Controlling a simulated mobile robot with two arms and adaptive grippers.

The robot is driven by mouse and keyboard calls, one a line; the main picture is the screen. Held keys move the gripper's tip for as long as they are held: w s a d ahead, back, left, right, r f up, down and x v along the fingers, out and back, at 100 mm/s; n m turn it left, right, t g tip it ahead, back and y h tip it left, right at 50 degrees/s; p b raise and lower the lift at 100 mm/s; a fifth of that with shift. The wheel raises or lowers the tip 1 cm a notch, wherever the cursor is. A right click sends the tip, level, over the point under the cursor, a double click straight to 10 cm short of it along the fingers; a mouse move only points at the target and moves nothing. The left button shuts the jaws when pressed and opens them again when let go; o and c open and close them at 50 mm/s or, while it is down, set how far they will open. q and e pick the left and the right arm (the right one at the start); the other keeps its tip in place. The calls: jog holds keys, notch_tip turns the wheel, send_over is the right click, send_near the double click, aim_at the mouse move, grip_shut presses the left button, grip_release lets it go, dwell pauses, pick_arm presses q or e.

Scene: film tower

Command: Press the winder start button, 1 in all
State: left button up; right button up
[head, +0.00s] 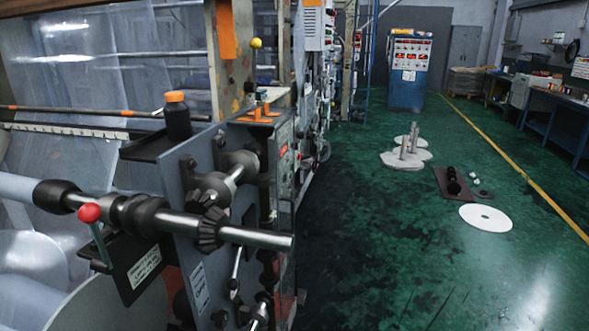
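The winder (200,235) fills the left side of the head view, with a steel shaft and bevel gears on its grey end plate. A narrow control panel (284,160) sits on its right-facing side, seen at a steep angle, with small red marks on it. I cannot tell which of these, if any, is the start button. Neither of my grippers shows in the view.
A red-knobbed lever (89,213) and a dark bottle with an orange cap (177,115) are on the winder. A blue control cabinet (407,85) stands far back.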

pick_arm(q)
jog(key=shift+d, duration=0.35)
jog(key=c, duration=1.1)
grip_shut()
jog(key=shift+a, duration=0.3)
